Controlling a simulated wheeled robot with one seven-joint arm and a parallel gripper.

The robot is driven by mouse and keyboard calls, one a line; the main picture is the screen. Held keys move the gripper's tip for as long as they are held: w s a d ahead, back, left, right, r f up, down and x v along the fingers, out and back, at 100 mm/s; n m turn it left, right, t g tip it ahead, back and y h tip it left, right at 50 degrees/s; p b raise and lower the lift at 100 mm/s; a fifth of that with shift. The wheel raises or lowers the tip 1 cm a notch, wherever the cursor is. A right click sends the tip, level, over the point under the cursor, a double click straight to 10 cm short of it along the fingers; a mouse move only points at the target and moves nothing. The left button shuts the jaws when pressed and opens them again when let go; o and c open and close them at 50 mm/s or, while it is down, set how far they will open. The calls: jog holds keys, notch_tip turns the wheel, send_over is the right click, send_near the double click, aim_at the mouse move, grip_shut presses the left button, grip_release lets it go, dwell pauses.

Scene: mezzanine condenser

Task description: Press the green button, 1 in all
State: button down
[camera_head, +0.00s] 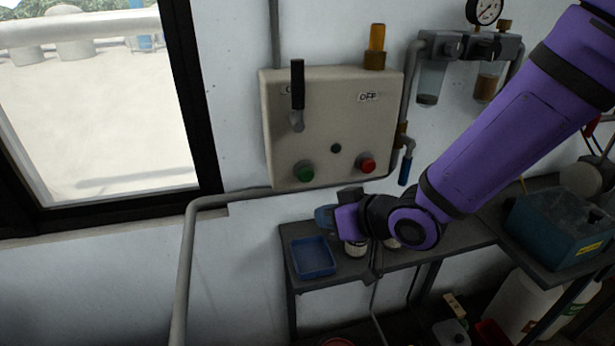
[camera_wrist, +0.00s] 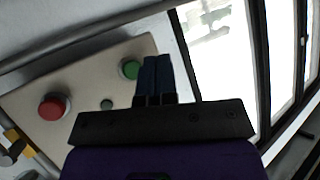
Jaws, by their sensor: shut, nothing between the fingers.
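The green button (camera_head: 303,171) sits at the lower left of a cream control box on the wall. The green button also shows in the wrist view (camera_wrist: 130,69), just left of my fingertips in the picture. My gripper (camera_wrist: 157,60) is shut and empty, its two dark blue fingers side by side. In the head view my gripper (camera_head: 325,216) is below the box, lower right of the green button and apart from it.
The control box (camera_head: 323,110) also carries a red button (camera_head: 367,166), a small dark green lamp (camera_head: 336,148) and a black lever (camera_head: 298,85). A grey pipe (camera_head: 188,260) runs under the box. A bench (camera_head: 345,273) with a blue tray (camera_head: 314,273) stands below.

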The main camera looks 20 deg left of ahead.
jog(key=shift+w, duration=0.1)
jog(key=w+a, duration=0.4)
jog(key=w, duration=0.3)
jog(key=shift+w+a, duration=0.2)
jog(key=shift+a, duration=0.1)
jog(key=shift+w, duration=0.1)
dwell(2.0)
jog(key=shift+w+a, duration=0.2)
jog(key=shift+w, duration=0.05)
jog(key=shift+w+a, duration=0.3)
jog(key=shift+w, duration=0.15)
dwell(0.9)
dwell(0.4)
jog(key=shift+s+d, duration=0.5)
jog(key=shift+s, duration=0.3)
jog(key=shift+s+d, duration=0.45)
jog(key=shift+s, duration=0.25)
jog(key=shift+s+d, duration=0.4)
jog(key=shift+s, duration=0.35)
jog(key=shift+s+d, duration=0.45)
jog(key=shift+s, duration=0.25)
